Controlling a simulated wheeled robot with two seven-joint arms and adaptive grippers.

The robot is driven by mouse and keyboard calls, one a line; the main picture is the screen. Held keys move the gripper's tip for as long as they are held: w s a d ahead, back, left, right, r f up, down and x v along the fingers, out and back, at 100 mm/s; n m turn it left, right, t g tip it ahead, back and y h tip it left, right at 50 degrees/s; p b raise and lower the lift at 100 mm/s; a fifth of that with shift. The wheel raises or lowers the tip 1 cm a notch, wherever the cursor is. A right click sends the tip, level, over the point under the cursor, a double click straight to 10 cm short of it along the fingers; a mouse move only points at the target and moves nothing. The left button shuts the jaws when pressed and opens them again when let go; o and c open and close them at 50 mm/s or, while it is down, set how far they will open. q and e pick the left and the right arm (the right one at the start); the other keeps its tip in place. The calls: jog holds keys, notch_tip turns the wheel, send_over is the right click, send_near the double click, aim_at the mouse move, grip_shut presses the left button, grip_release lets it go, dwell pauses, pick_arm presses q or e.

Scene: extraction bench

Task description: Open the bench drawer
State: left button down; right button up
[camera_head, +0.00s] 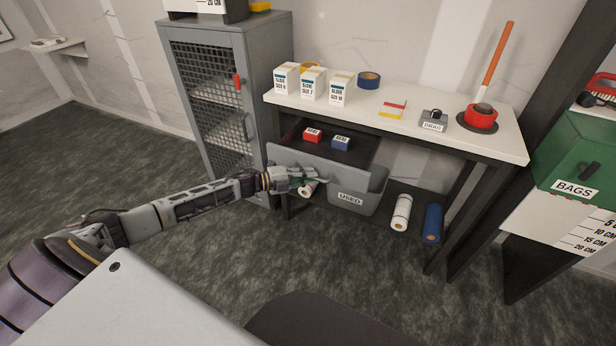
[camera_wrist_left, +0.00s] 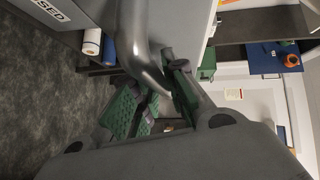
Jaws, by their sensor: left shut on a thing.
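The bench drawer (camera_head: 285,156) stands pulled out from under the white bench top, with its grey front toward me. A red box (camera_head: 312,135) and a blue box (camera_head: 341,143) lie inside it. My left gripper (camera_head: 312,180) is at the drawer's front, shut on the handle. In the left wrist view the curved metal handle (camera_wrist_left: 143,55) passes between the green-padded fingers of my left gripper (camera_wrist_left: 158,95). The fingers hide part of the handle. My right gripper is not in view.
A grey bin marked USED (camera_head: 350,199) is below the drawer. White (camera_head: 401,213) and blue (camera_head: 432,223) rolls are at its right. A mesh-door cabinet (camera_head: 215,95) stands left of the bench (camera_head: 430,95). The floor (camera_head: 200,250) in front is clear.

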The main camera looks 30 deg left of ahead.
pick_arm(q)
jog(key=c, duration=1.5)
grip_release()
jog(key=shift+o, duration=0.2)
jog(key=v, duration=1.2)
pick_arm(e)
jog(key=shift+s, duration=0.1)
pick_arm(q)
jog(key=shift+d+f, duration=0.1)
